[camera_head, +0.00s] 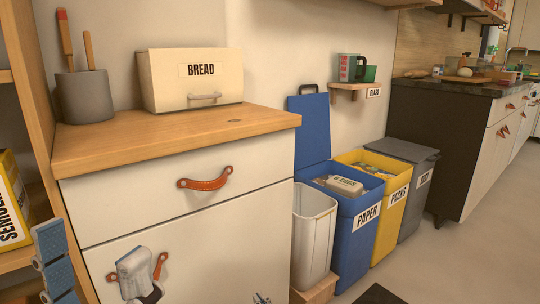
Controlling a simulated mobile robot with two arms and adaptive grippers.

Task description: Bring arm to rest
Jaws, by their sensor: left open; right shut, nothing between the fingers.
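At the bottom, a dark shape (152,295) is cut off by the frame edge. I cannot tell what it is. The white cabinet (120,215) has a brown leather pull (205,182) on its upper drawer, which looks shut.
A cream bread box (195,85) and grey utensil pot (84,97) stand on the wooden top (165,135). A white bin (313,235) and blue paper bin (358,215), its lid up, stand to the right. A blue segmented thing (52,262) shows lower left. Floor (480,250) is clear at right.

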